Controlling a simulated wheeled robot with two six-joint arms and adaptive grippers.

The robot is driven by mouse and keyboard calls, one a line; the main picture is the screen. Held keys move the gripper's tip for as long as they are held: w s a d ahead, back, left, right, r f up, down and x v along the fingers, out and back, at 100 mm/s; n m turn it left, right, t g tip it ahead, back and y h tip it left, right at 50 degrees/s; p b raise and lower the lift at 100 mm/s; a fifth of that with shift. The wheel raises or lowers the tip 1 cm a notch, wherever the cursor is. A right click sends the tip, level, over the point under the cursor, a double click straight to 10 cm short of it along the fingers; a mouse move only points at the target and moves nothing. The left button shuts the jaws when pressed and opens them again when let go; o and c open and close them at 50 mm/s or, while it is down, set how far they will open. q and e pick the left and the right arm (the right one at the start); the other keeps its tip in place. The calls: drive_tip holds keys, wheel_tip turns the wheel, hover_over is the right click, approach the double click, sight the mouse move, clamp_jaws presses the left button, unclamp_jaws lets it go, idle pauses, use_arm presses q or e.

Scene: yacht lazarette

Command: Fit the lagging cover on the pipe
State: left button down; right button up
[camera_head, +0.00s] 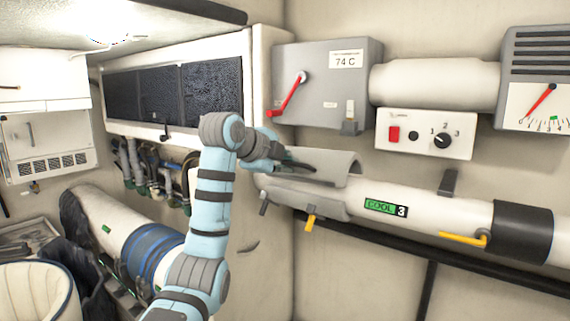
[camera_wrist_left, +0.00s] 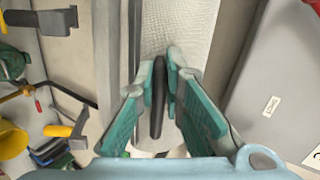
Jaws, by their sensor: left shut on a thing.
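The lagging cover (camera_head: 338,160) is a grey split shell at the left end of the pipe. Its upper half stands raised and apart from the lower half (camera_head: 320,200). The white pipe (camera_head: 440,214) runs on to the right and bears a green "COOL 3" label (camera_head: 386,207). My left gripper (camera_head: 287,163) is at the left end of the cover's upper half. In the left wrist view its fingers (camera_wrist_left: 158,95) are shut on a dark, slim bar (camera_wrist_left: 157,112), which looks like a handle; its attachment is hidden. My right gripper is not in view.
A yellow-handled latch (camera_head: 311,218) hangs below the cover. Above are a grey box with a red lever (camera_head: 318,85) and a switch panel (camera_head: 425,134). A second yellow lever (camera_head: 464,239) sits on the pipe. A black rail (camera_head: 430,256) runs below.

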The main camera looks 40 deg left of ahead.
use_arm(q)
drive_tip(key=shift+f+b, duration=1)
drive_tip(key=shift+f, duration=0.45)
drive_tip(key=c, duration=1.6)
unclamp_jaws()
drive_tip(key=v, duration=0.7)
drive_tip(key=shift+s+r, duration=0.15)
drive_tip(key=shift+s, duration=0.2)
drive_tip(key=shift+w+d, duration=0.1)
drive_tip(key=shift+w, duration=0.05)
